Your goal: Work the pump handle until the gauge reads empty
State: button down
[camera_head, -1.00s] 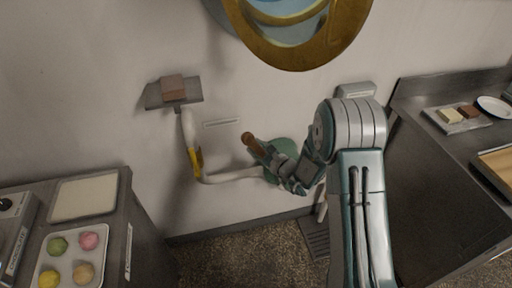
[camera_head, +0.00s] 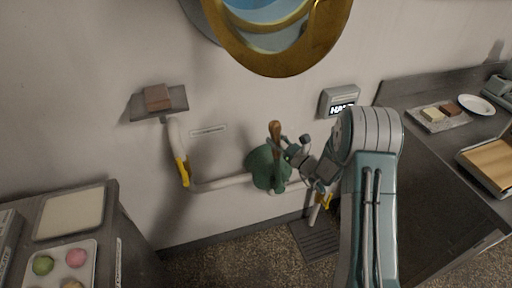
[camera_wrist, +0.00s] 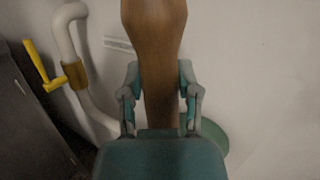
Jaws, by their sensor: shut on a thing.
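The pump handle (camera_head: 275,133) is a brown wooden grip standing nearly upright above the round green pump body (camera_head: 262,168) on the wall. My gripper (camera_head: 285,149) is shut on the handle, below its top end. In the wrist view the handle (camera_wrist: 155,35) rises between the two fingers of my gripper (camera_wrist: 160,80), and part of the green pump body (camera_wrist: 213,137) shows behind. The gauge (camera_head: 340,101) is a grey wall box with a lit display, right of the pump. Its display shows "HAL", with its right end close to my arm, apparently "HALF".
A white pipe (camera_head: 222,183) with a yellow lever (camera_head: 182,171) runs left of the pump, below a small shelf (camera_head: 140,108) with a brown block. A brass porthole (camera_head: 280,62) is above. Counters flank both sides. A floor grate (camera_head: 315,238) lies below.

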jog(key=w+d+f+m+t+h, duration=0.1)
jog(key=w+d+f+m+t, duration=0.1)
jog(key=d+m, duration=0.3)
jog(key=w+d+f+m+t+h, duration=0.1)
jog(key=d+m, duration=0.4)
jog(key=d, duration=0.6)
jog(key=shift+w+d+f+t, duration=0.25)
jog(key=shift+w+f+t, duration=0.2)
jog(key=shift+w+t, duration=0.5)
jog(key=shift+s, duration=0.1)
jog(key=shift+c, duration=2.4)
grip_release()
jog(key=shift+d+f, duration=0.1)
jog(key=shift+o, duration=0.9)
jog(key=shift+d, duration=0.2)
